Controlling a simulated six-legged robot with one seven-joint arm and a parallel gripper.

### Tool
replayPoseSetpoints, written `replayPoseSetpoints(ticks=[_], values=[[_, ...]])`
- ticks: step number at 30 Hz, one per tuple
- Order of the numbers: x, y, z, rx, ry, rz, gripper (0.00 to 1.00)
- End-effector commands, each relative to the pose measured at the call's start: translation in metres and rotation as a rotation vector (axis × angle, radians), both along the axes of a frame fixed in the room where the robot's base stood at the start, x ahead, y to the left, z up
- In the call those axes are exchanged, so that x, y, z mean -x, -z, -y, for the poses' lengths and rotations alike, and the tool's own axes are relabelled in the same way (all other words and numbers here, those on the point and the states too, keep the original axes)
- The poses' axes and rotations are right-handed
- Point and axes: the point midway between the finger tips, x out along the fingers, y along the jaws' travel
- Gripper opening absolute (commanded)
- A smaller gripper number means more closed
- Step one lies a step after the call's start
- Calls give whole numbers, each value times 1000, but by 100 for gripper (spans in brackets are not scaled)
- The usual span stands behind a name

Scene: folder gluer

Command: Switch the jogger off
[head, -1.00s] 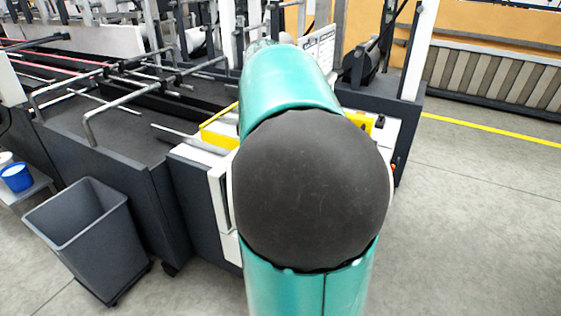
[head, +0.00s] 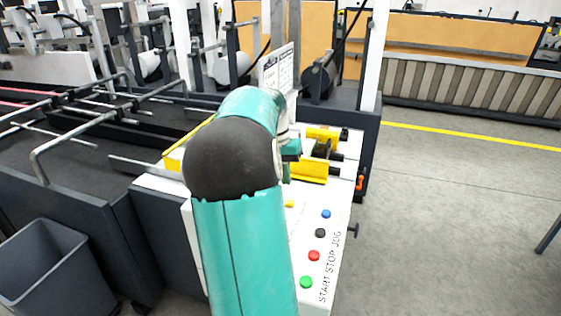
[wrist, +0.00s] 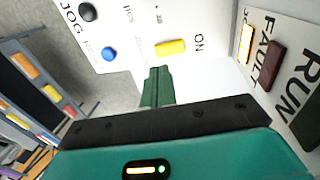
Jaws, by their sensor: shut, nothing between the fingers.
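A white control panel (head: 336,215) carries a small yellow switch (head: 289,203). In the wrist view the yellow switch (wrist: 171,47) lies beside the printed word ON; other small print near it is too small to read. No label naming the jogger is legible. My gripper (wrist: 157,72) is shut and empty, its green fingertips over the panel just short of the yellow switch in the picture. Whether they touch the panel I cannot tell. In the head view my arm hides most of the gripper and part of the panel.
Blue (head: 326,214), black (head: 320,233), red (head: 314,256) and green (head: 306,282) buttons line the panel's right side. A label plate (wrist: 290,75) reads FAULT and RUN. Yellow brackets (head: 310,172) stand behind. A grey bin (head: 55,270) is at left; floor at right is clear.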

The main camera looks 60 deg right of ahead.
Motion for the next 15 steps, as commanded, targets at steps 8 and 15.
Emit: replayPoseSetpoints(ticks=[8,15], values=[[6,49,1,-2,-2,-1,0],[7,62,2,-1,-3,-1,0]])
